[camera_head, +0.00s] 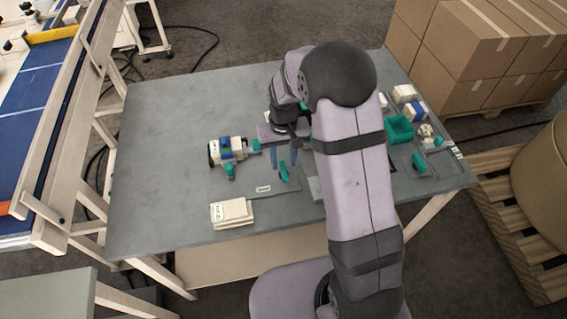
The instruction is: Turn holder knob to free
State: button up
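My gripper (287,162) points down over the middle of the grey table. Its two blue-grey fingers show a gap between them, with nothing seen held. A small teal knob-like part (284,173) shows just below the fingers, near a grey plate with a white label (264,189). I cannot tell whether the fingers touch it. A cream and blue device (228,150) with teal knobs (230,171) stands to the left of the gripper. I cannot tell for sure which teal part is the holder knob. My arm hides part of the table behind and right of the gripper.
A cream stack of cards or pads (232,213) lies at the table's front. Teal and white parts, including a teal block (398,130), stand at the right. The grey table (160,140) is clear at left. Cardboard boxes (470,50) stand beyond it.

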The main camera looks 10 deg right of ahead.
aim_at(283, 169)
jog(key=shift+f+p, duration=0.4)
jog(key=shift+f, duration=1.25)
grip_shut()
